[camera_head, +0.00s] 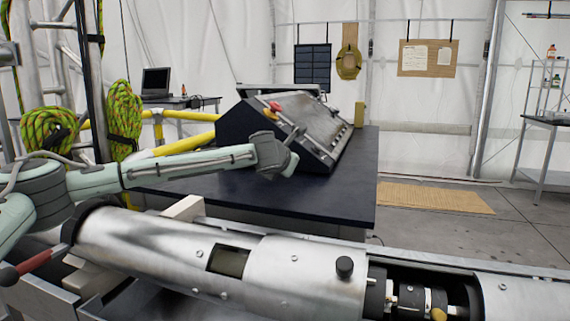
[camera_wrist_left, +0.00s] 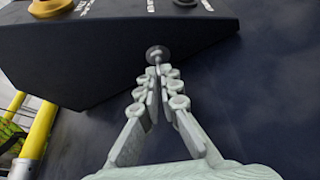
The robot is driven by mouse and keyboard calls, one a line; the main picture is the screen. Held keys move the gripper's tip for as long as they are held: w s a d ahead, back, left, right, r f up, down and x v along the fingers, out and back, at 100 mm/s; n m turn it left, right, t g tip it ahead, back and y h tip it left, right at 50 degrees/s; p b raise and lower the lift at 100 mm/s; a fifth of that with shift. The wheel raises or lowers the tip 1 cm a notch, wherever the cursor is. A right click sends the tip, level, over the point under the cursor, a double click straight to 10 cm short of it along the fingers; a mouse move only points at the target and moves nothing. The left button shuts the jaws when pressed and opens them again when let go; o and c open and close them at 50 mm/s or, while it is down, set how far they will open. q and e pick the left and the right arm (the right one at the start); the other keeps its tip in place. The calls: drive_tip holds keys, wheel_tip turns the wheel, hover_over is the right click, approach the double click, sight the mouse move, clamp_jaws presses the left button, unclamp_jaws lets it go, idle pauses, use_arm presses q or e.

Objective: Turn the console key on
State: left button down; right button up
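The console (camera_head: 235,122) is a dark wedge-shaped box with a sloping grey panel, standing on a dark table. Its dark front face (camera_wrist_left: 95,62) fills the upper part of the left wrist view. The key (camera_wrist_left: 158,60) is a small thin piece in a round grey lock (camera_wrist_left: 157,52) near the lower edge of that face. My left gripper (camera_wrist_left: 158,72) has its fingertips close together at the key, one on each side. In the head view my left gripper (camera_head: 291,141) is at the console's front, and the key cannot be made out. My right gripper is not in view.
A red button (camera_head: 275,106) and a yellow ring (camera_wrist_left: 50,7) are on the console. The dark table (camera_head: 345,200) has bare room to the right. A large metal cylinder (camera_head: 170,248) lies across the foreground. Yellow rails (camera_head: 185,144) and coiled ropes (camera_head: 123,115) stand at left.

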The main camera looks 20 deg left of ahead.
use_arm(q)
drive_tip(key=shift+m+y, duration=0.6)
drive_tip(key=shift+m, duration=0.2)
drive_tip(key=c, duration=1.8)
unclamp_jaws()
drive_tip(key=shift+d, duration=0.1)
drive_tip(key=shift+o, duration=0.2)
drive_tip(key=v, duration=1.2)
drive_tip(key=shift+s+f, duration=0.15)
drive_tip(key=shift+f, duration=0.1)
